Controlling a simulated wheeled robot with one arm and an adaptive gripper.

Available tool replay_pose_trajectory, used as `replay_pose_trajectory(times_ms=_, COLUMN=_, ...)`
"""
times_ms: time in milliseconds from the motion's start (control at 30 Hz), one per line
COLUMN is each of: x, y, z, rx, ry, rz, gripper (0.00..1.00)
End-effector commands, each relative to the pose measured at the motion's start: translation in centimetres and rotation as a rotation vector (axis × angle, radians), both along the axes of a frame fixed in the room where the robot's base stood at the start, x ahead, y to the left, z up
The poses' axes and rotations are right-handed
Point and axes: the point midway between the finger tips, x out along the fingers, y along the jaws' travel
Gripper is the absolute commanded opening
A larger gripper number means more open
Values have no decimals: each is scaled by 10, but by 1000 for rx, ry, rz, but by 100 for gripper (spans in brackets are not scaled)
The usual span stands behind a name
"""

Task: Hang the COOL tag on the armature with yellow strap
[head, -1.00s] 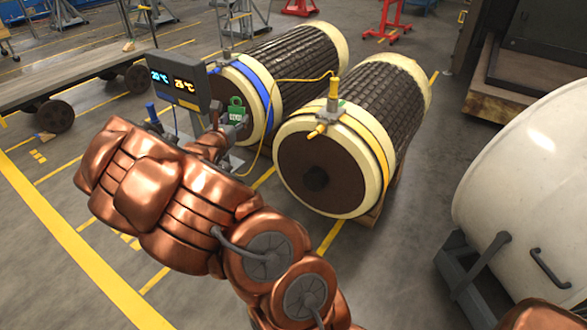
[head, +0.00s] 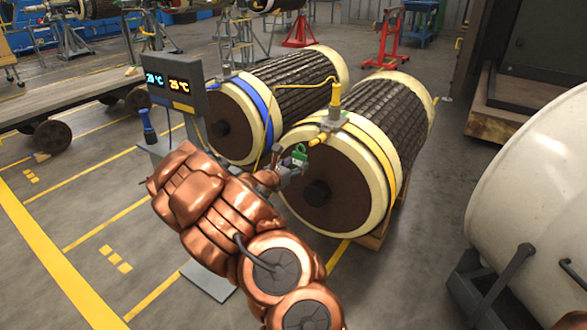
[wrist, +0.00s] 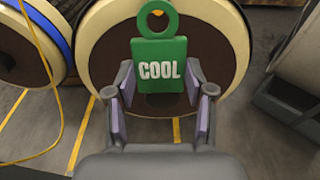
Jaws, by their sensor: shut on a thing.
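My gripper (wrist: 160,112) is shut on the green COOL tag (wrist: 161,65), which stands upright between the fingers with its ring at the top. In the head view the tag (head: 299,155) is small and partly hidden by my gripper (head: 290,168). It is in front of the armature with the yellow strap (head: 322,178), near its left side of the end face. The yellow strap (head: 384,160) runs around the pale rim. A yellow-tipped fitting (head: 333,120) sits on top of that armature. Whether tag and armature touch cannot be told.
A second armature with a blue strap (head: 262,110) lies to the left. A display post (head: 177,88) reads 20 °C and 25 °C. A yellow cable (head: 280,84) links the armature fittings. A large white drum (head: 540,180) stands at right.

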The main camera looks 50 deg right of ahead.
Motion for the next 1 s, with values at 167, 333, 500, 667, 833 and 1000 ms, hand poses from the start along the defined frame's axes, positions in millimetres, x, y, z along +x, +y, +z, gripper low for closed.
replay_pose_trajectory(times_ms=167, x=0, y=-9, z=-2, rx=1, ry=0, rz=0, gripper=17)
replay_pose_trajectory(times_ms=333, x=1, y=-19, z=-3, rx=0, ry=-2, rz=0, gripper=17)
replay_pose_trajectory(times_ms=500, x=2, y=-28, z=-5, rx=0, ry=-4, rz=0, gripper=17)
replay_pose_trajectory(times_ms=667, x=2, y=-37, z=-8, rx=1, ry=-2, rz=2, gripper=17)
replay_pose_trajectory(times_ms=833, x=3, y=-45, z=-10, rx=1, ry=0, rz=1, gripper=17)
replay_pose_trajectory(times_ms=1000, x=3, y=-44, z=-9, rx=0, ry=0, rz=2, gripper=17)
